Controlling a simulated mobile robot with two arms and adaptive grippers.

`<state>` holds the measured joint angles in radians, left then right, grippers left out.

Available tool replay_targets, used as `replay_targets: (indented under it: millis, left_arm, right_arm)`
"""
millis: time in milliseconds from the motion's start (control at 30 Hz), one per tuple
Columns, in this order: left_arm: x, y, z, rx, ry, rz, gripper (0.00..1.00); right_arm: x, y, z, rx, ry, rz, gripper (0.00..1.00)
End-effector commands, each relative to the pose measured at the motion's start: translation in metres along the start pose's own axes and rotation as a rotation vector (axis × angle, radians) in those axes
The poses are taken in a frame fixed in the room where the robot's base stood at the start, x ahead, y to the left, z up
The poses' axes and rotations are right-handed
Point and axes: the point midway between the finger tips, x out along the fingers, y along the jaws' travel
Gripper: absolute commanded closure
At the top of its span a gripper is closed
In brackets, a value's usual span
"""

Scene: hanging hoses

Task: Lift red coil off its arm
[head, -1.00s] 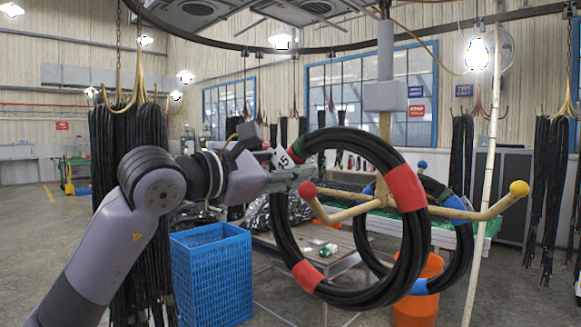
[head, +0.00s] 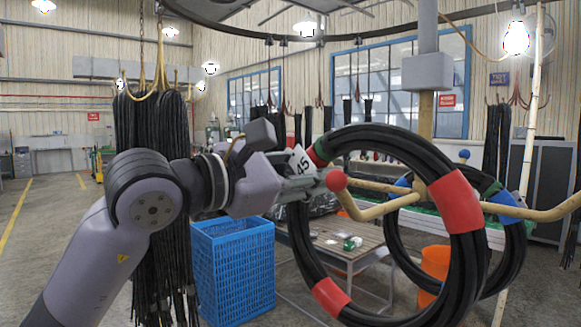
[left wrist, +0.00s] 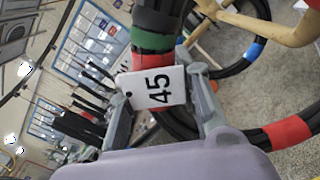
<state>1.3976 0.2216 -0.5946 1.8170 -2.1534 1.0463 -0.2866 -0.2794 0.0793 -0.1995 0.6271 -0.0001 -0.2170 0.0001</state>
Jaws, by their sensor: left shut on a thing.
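The red coil (head: 470,255) is a large black hose ring with red bands, one green band and a white tag reading 45. My left gripper (head: 303,178) is shut on its upper left side, at the tag. In the left wrist view the fingers (left wrist: 163,92) close around the red band beside the green one, behind the tag. The coil's yellow arm (head: 378,211) has a red ball tip (head: 336,180), which shows inside the ring's opening. The coil's top is well above this arm. I cannot tell whether the ring still encircles it. My right gripper is not in view.
A second coil with blue bands (head: 516,250) hangs just behind, on the right. Another yellow arm (head: 548,212) reaches right. A grey post (head: 428,40) carries the rack. A blue crate (head: 233,270), a wooden table (head: 370,245) and an orange bin (head: 435,263) stand below.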

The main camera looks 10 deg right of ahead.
Motion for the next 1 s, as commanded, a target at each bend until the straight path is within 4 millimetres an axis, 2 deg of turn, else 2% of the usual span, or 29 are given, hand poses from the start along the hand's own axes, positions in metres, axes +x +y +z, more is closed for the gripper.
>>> replay_targets:
  millis: [133, 267, 433, 700, 1000]
  left_arm:
    - [-0.009, 0.0, 0.003, -0.002, -0.004, 0.003, 1.0]
    - [-0.019, -0.001, 0.003, -0.002, -0.003, 0.004, 1.0]
    - [-0.032, -0.002, 0.004, -0.001, -0.003, 0.005, 1.0]
    - [-0.052, -0.003, 0.005, -0.001, -0.003, 0.006, 1.0]
    - [-0.074, -0.004, 0.005, -0.002, -0.002, 0.006, 1.0]
  right_arm:
    - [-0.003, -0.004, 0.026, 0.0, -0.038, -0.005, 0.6]
    - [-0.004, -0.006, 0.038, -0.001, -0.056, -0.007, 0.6]
    - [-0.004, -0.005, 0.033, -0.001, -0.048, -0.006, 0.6]
    - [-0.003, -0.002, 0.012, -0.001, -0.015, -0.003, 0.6]
    - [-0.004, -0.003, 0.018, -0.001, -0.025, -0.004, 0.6]
